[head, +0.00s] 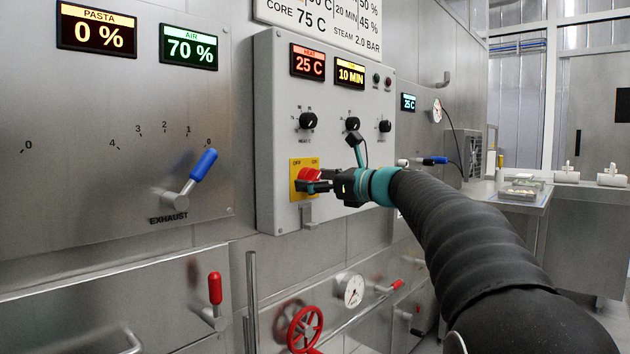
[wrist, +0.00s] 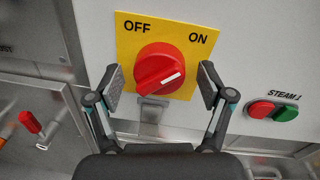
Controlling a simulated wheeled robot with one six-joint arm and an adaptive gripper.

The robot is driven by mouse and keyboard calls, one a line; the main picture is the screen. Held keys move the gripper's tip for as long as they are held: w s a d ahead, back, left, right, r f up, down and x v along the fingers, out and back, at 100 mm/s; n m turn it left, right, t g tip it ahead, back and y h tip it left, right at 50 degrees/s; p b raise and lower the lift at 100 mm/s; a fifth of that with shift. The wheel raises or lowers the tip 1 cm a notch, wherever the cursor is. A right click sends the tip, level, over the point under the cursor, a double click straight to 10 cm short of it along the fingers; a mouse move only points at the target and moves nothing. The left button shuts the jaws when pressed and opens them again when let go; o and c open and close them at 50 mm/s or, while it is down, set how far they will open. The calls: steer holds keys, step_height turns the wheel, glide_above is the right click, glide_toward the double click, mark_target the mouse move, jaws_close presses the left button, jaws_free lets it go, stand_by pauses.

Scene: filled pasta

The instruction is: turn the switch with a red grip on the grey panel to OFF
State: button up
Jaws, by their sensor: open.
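The red switch grip (wrist: 157,72) sits on a yellow plate (wrist: 187,22) marked OFF at upper left and ON at upper right. The white line on the grip points up and right, toward the ON side. The plate is on the grey panel (head: 275,130), and the red grip (head: 308,174) shows there in the head view, partly hidden by my gripper (head: 325,180). In the wrist view my gripper (wrist: 160,84) is open, with one finger on each side of the grip. Gaps show between both fingers and the grip.
A small grey bracket (head: 308,216) sticks out below the yellow plate. Red and green buttons (wrist: 273,110) are to the right in the wrist view. Several black knobs (head: 308,121) are above the switch. A blue-handled lever (head: 203,164) stands left, and a red handwheel (head: 305,328) is below.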

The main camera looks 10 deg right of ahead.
steer(key=c, duration=1.2)
steer(key=shift+n, duration=0.3)
steer(key=n+b, duration=0.1)
steer(key=n, duration=0.2)
steer(key=shift+n+b, duration=0.3)
steer(key=n+b, duration=0.2)
steer(key=n, duration=0.2)
steer(key=shift+h, duration=0.3)
steer(key=n+b, duration=0.2)
steer(key=n, duration=0.2)
steer(key=shift+n+h, duration=0.3)
steer(key=shift+r+n+b, duration=0.1)
steer(key=shift+n+b, duration=1.15)
steer(key=shift+n, duration=0.95)
